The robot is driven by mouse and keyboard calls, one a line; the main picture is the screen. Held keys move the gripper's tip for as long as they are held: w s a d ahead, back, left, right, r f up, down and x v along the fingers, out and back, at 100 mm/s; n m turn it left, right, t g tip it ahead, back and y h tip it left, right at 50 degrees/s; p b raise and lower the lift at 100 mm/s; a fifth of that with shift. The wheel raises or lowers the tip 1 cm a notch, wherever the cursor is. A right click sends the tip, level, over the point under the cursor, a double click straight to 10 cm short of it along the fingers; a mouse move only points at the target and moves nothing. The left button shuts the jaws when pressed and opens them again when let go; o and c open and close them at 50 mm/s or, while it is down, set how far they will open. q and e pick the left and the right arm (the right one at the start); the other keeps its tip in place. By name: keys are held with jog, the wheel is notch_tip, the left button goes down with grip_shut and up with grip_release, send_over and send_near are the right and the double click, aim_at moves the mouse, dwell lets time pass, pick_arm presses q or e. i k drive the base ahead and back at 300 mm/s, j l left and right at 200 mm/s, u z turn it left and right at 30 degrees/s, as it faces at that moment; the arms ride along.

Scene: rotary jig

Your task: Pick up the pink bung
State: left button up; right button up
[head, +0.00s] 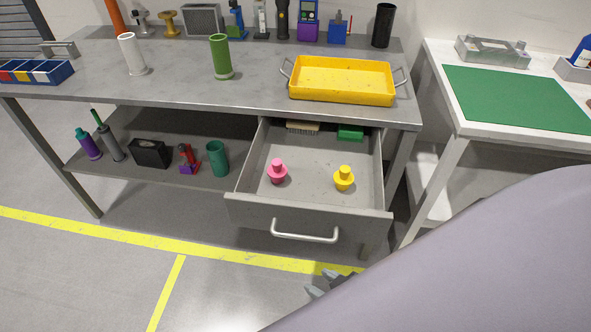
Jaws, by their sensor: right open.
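The pink bung (277,172) stands upright in the open drawer (310,205), left of the middle of its floor. A yellow bung (344,179) stands to its right in the same drawer. My right gripper (318,286) shows only in small part, below the drawer front, mostly hidden behind my own pale arm. It is open and apart from the pink bung. My left gripper is not in view.
The drawer also holds a brush (303,127) and a green block (350,133) at its back. Its handle (305,234) sticks out in front. A yellow tray (342,80) stands on the bench (180,88) above. A lower shelf (200,180) with several items lies left.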

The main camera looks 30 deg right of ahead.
aim_at(277, 171)
jog(key=k+l, duration=0.1)
jog(key=l, duration=0.3)
jog(key=k+l, duration=0.1)
jog(key=l, duration=0.65)
jog(key=k+l, duration=0.15)
jog(key=l, duration=0.25)
